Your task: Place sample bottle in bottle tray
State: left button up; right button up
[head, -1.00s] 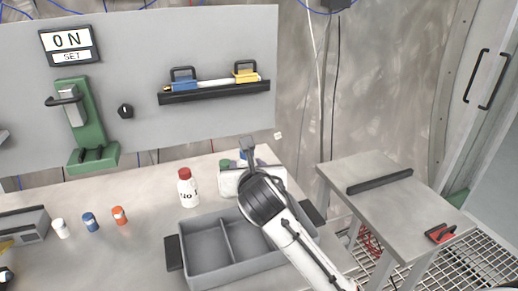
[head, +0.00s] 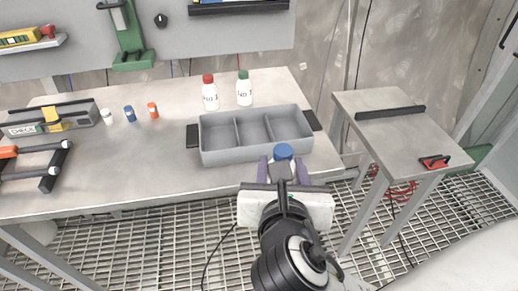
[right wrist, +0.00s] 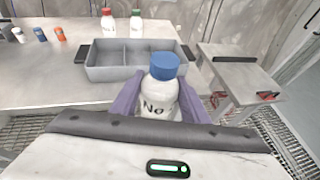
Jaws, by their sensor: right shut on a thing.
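My right gripper (head: 283,172) is shut on a white sample bottle with a blue cap (head: 283,152), just in front of the tray's near side in the head view. The bottle (right wrist: 159,92) stands upright between the purple fingers in the right wrist view, its label partly showing "No". The grey bottle tray (head: 222,153) sits at the table's front edge, with dividers and black end handles. Its visible compartments look empty. A red-capped bottle (head: 210,94) and a green-capped bottle (head: 244,90) stand behind the tray. My left gripper is not in view.
A side table (head: 390,140) stands right, beyond a gap over grating.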

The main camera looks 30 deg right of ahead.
aim_at(222, 144)
jog(key=u, duration=1.95)
jog(key=i, duration=1.4)
jog(key=z, duration=2.6)
